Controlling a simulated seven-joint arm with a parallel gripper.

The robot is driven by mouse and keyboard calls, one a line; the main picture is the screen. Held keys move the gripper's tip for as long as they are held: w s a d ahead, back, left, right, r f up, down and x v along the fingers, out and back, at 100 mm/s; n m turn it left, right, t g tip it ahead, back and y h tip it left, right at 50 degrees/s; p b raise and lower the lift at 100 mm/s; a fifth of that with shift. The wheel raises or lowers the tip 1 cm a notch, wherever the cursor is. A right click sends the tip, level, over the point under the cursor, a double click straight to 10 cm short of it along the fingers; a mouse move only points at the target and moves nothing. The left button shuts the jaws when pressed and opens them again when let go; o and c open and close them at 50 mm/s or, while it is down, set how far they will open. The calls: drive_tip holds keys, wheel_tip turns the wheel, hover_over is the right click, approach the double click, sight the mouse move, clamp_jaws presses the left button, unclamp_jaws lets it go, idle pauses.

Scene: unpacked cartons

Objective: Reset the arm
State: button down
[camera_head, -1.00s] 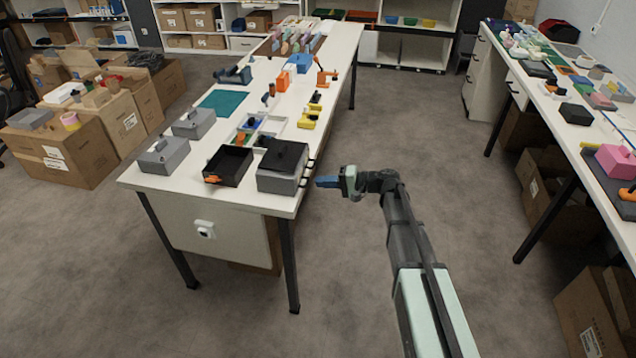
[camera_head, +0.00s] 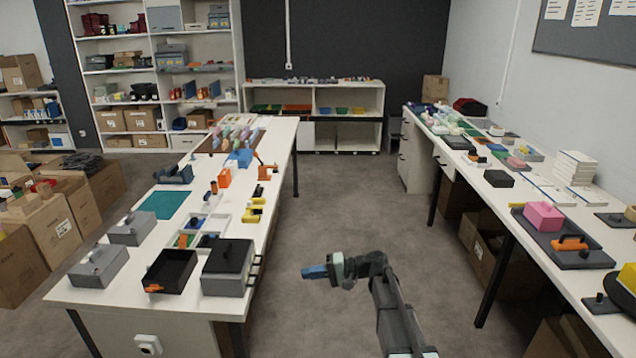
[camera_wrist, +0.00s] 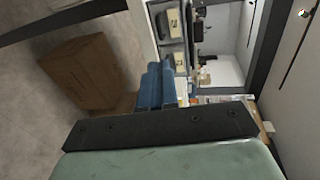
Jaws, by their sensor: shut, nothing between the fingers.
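My gripper (camera_head: 314,272) is in the middle of the head view, with blue fingers pointing left. It hangs over the open floor between the two tables, apart from both. Its fingers are closed together and hold nothing. In the wrist view the blue fingers (camera_wrist: 156,88) lie side by side, with a brown carton (camera_wrist: 75,75) and grey floor beyond them.
The left white table (camera_head: 75,293) carries a grey box with a black lid (camera_head: 228,267), a black open tray (camera_head: 171,271) and a teal mat (camera_head: 163,204). The right table (camera_head: 540,250) holds a pink block (camera_head: 543,216) on a dark tray. The aisle floor (camera_head: 335,195) is clear.

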drive_tip(key=s+d+f+h, duration=0.4)
drive_tip(key=s+d+f, duration=0.15)
drive_tip(key=f, duration=0.35)
drive_tip(key=s+d+f+g+h, duration=0.1)
drive_tip(key=s+d+f+h, duration=0.4)
drive_tip(key=s+f, duration=0.3)
drive_tip(key=s+d+f+h, duration=0.4)
drive_tip(key=s+d+f, duration=0.1)
drive_tip(key=f, duration=0.5)
drive_tip(key=s+d+f+g+h, duration=0.1)
drive_tip(key=s+f, duration=0.3)
drive_tip(key=s, duration=0.7)
drive_tip(key=s+d+f+g, duration=0.2)
drive_tip(key=s+f, duration=0.3)
drive_tip(key=s, duration=0.6)
drive_tip(key=s+d+f+g+h, duration=0.1)
drive_tip(key=s+d+f+g, duration=0.1)
drive_tip(key=s, duration=0.9)
wheel_tip(320, 180, down, 3)
drive_tip(key=shift+d+r+n+g+h, duration=0.15)
drive_tip(key=shift+d+n+g+h, duration=0.2)
drive_tip(key=shift+g, duration=0.15)
